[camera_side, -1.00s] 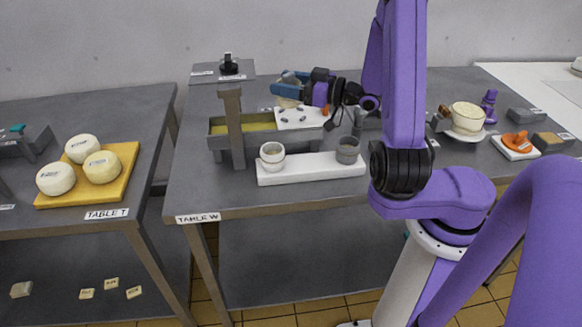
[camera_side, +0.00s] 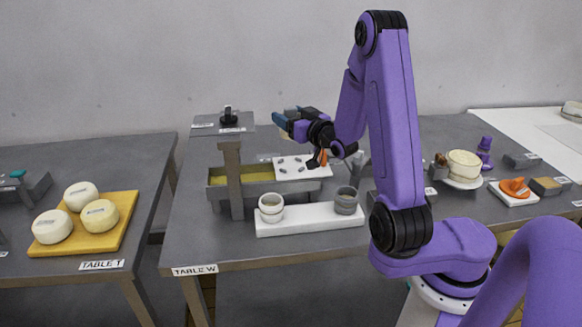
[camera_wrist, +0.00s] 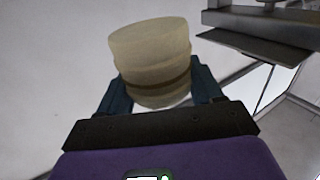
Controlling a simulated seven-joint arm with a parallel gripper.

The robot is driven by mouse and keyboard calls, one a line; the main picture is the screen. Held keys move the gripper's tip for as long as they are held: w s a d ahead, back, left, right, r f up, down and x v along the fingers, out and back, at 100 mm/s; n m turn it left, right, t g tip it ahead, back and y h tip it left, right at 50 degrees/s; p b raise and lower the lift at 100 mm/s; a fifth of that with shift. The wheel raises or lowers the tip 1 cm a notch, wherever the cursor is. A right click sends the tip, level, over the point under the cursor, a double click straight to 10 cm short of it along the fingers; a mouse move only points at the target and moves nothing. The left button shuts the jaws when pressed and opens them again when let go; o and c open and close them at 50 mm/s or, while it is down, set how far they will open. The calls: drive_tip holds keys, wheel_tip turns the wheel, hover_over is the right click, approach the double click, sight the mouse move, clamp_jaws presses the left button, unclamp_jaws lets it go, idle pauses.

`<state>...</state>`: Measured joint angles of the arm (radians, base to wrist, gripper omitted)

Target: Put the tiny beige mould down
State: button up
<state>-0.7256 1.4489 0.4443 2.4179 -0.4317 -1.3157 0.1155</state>
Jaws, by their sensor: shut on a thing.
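The tiny beige mould (camera_wrist: 152,58) shows large in the wrist view, a ribbed round cup with a darker band low down. It sits between the two dark blue fingers of my gripper (camera_wrist: 160,88), which is shut on it and holds it tilted in that picture. In the side view my gripper (camera_side: 281,121) points left, in the air above the back of table W. I cannot make out the beige mould there; the gripper seems to hide it.
Below stand a grey vat (camera_side: 226,197) with yellow contents and a white plate (camera_side: 312,171) with small grey pieces. In front, a white block (camera_side: 306,221) bears a whitish mould (camera_side: 271,208) and a grey mould (camera_side: 346,200). A post (camera_side: 233,183) rises left. Table W's left front is clear.

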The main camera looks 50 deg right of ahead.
drive_tip(key=shift+f, duration=4.8)
drive_tip(key=shift+f, duration=0.15)
drive_tip(key=o, duration=1.1)
drive_tip(key=v, duration=0.7)
drive_tip(key=shift+s, duration=0.2)
